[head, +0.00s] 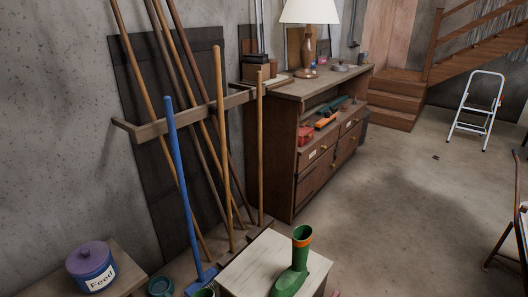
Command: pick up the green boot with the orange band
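The green boot with the orange band (293,266) stands upright on a pale wooden box or small table (247,262) at the bottom middle of the head view. Its orange band circles the shaft near the top, and its toe points toward the bottom of the picture. The lowest part of the toe is close to the picture's bottom edge. Neither of my grippers shows in this view.
A rack of long-handled tools, one with a blue handle (181,185), leans on the wall left of the boot. A purple feed pot (91,267) stands at lower left. A wooden cabinet (318,164) is behind. Open floor (400,200) lies to the right.

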